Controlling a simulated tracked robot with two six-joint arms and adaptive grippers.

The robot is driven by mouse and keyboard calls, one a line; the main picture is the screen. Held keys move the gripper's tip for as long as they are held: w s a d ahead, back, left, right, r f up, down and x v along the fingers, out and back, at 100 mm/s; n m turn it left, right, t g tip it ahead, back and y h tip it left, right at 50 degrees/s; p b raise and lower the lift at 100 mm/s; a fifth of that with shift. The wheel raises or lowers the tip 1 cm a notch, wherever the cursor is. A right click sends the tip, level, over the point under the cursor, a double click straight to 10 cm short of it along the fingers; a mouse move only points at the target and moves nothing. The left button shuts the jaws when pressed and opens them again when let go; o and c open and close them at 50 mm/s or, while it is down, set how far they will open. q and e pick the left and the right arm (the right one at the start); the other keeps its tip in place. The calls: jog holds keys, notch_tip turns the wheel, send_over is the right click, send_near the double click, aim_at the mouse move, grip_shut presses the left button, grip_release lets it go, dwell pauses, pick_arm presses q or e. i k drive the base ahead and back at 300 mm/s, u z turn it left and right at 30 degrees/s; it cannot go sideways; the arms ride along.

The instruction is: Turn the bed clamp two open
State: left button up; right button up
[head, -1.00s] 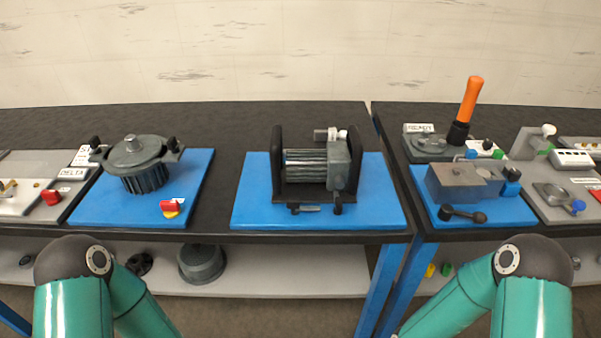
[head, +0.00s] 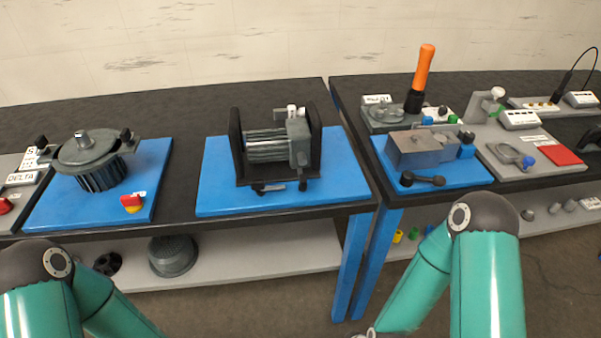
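A grey ribbed motor-like unit (head: 268,147) sits between two black upright plates on a blue mat (head: 222,195) in the middle of the head view. Along its front edge are a small dark knob (head: 303,185) at the right and a dark and grey lever-like piece (head: 268,189) at the left. No label shows which part is bed clamp two, and its state cannot be told. My two teal arms show at the bottom left and bottom right. Both grippers are out of view, below the picture, and no arm touches the unit.
A grey block with a black crank (head: 422,180) and an orange-handled tool (head: 421,75) are at the right. A gap separates the two tables. The lower shelf (head: 245,258) holds parts.

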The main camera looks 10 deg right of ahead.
aim_at(302, 187)
jog(key=u, duration=0.65)
jog(key=k, duration=0.85)
jog(key=z, duration=0.7)
jog(key=i, duration=1.3)
jog(key=u, duration=0.05)
